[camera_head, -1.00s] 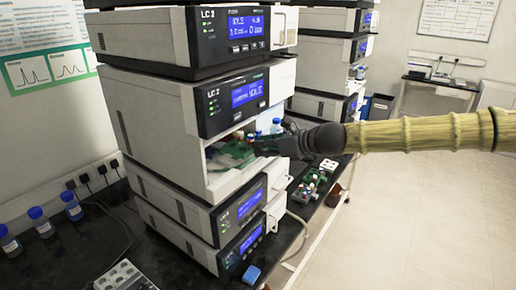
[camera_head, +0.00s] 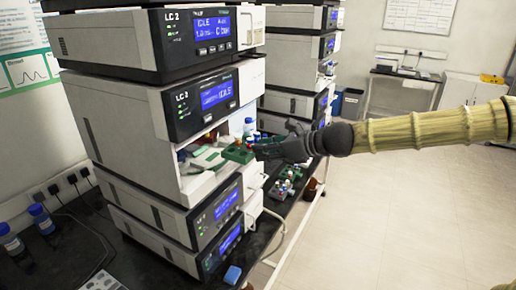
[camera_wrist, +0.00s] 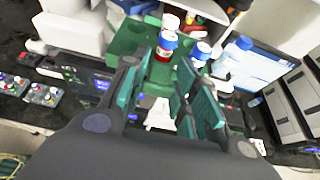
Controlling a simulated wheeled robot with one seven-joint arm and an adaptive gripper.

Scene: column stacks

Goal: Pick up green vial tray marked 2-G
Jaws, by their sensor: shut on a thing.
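A green vial tray (camera_head: 238,152) with red- and white-capped vials is at the front of the open bay in the left LC 2 stack. It also shows in the wrist view (camera_wrist: 126,38), just beyond my fingers. My gripper (camera_head: 262,149) reaches in from the right and is shut on the tray's near side; it also shows in the wrist view (camera_wrist: 165,85). No 2-G mark can be read.
Blue-capped bottles (camera_head: 249,126) stand close behind the tray. The open bay (camera_head: 200,182) has a white floor and side walls around it. Other vial trays (camera_head: 285,182) lie on the black bench below right. The floor at right is clear.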

